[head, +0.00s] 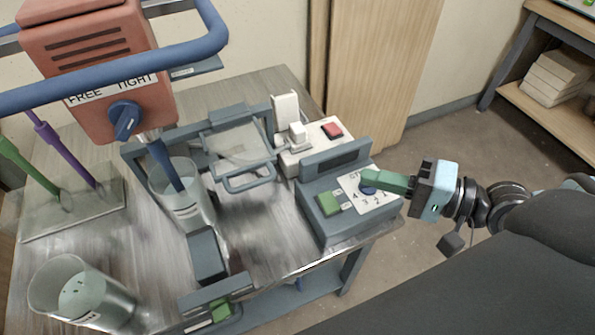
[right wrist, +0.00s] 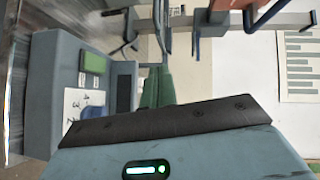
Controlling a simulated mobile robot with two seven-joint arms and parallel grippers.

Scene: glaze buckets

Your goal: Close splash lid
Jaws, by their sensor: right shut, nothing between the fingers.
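The splash lid (head: 238,147) looks like a clear panel in a grey-blue frame with a bar handle (head: 250,180). It is to the right of the clear bucket (head: 183,205), not over its mouth. A blue shaft from the orange mixer head (head: 95,65) reaches into this bucket. My right gripper (head: 368,180) has green fingers, shut and empty, at the dial of the grey control box (head: 325,225); contact is unclear. Its fingers also show in the right wrist view (right wrist: 157,88), with the box's green button (right wrist: 93,63) to their left. My left gripper is not seen.
A white switch box with a red button (head: 332,130) stands behind the control box. A second clear bucket (head: 80,295) is at the front left. A blue bar (head: 120,68) crosses the mixer head. Floor is open right of the table.

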